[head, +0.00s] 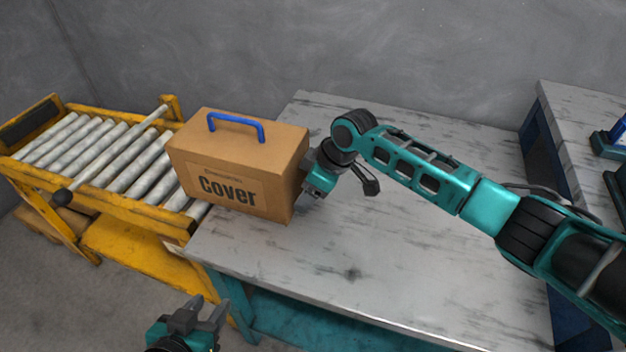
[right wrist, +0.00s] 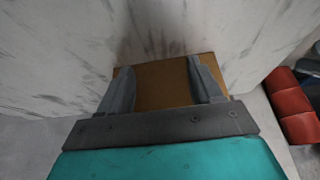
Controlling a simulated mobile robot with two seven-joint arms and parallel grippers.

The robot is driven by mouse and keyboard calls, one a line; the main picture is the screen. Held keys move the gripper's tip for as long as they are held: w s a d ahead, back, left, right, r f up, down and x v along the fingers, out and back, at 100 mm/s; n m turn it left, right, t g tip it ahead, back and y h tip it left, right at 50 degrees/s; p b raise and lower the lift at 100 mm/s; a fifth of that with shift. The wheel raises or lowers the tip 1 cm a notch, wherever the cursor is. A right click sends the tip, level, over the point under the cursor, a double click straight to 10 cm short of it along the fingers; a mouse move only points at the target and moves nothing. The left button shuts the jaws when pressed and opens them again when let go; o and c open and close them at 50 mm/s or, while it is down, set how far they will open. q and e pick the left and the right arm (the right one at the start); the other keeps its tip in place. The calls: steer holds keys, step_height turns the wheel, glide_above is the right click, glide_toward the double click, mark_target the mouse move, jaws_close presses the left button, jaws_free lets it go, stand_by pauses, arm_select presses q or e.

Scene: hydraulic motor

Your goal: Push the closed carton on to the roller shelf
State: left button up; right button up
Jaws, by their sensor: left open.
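The closed carton (head: 228,165) is brown, with a blue handle on top and the word "cover" on its front. It stands upright at the left end of the table, its left side in front of the rollers in the head view. The roller shelf (head: 100,190) is a yellow frame with grey rollers. My right gripper (head: 307,190) is at the carton's right side; its fingertips are partly hidden there. In the right wrist view its two fingers (right wrist: 163,85) are apart, with the carton (right wrist: 165,70) beyond them. My left gripper (head: 197,318) is open and empty, low in front of the table.
The marble-patterned table (head: 400,260) is clear to the right of the carton. A second bench (head: 580,110) stands at the far right. Red objects (right wrist: 292,105) show at the right of the right wrist view. A grey wall is behind.

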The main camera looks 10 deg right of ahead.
steer(key=shift+w+a+b, duration=0.3)
steer(key=shift+w+a, duration=0.05)
steer(key=shift+a, duration=0.3)
steer(key=shift+w+a+b, duration=0.3)
steer(key=shift+a+b, duration=0.05)
steer(key=shift+a, duration=0.35)
steer(key=shift+w+a+b, duration=0.3)
steer(key=shift+w+a, duration=0.05)
steer(key=shift+a, duration=0.3)
steer(key=shift+w+a+b, duration=0.3)
steer(key=shift+a+b, duration=0.15)
steer(key=shift+a, duration=0.15)
steer(key=shift+w+a+b, duration=0.3)
steer(key=shift+a+b, duration=0.15)
steer(key=shift+a, duration=0.25)
